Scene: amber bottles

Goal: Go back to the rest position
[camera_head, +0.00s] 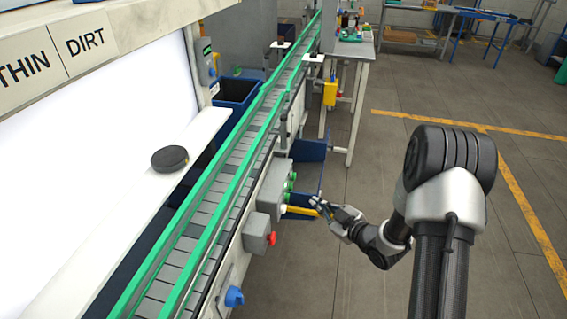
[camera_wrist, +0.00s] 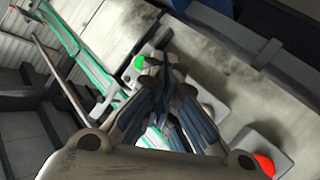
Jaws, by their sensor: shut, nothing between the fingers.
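My gripper (camera_head: 321,207) is at the end of my dark arm in the head view, to the right of the conveyor's side and close to its control boxes. In the wrist view my gripper (camera_wrist: 165,68) has its fingers brought together, with nothing between them. Behind the fingers in that view are a green button (camera_wrist: 139,62) and a red button (camera_wrist: 264,164) on grey boxes. I cannot tell whether the fingertips touch the conveyor's side. No amber bottle shows in either view.
The conveyor (camera_head: 222,180) with green rails runs away from me. A red stop button (camera_head: 271,239) and a blue knob (camera_head: 234,297) stick out from its side. A black puck (camera_head: 170,158) lies on the white ledge (camera_head: 130,190). The floor (camera_head: 400,130) to the right is clear.

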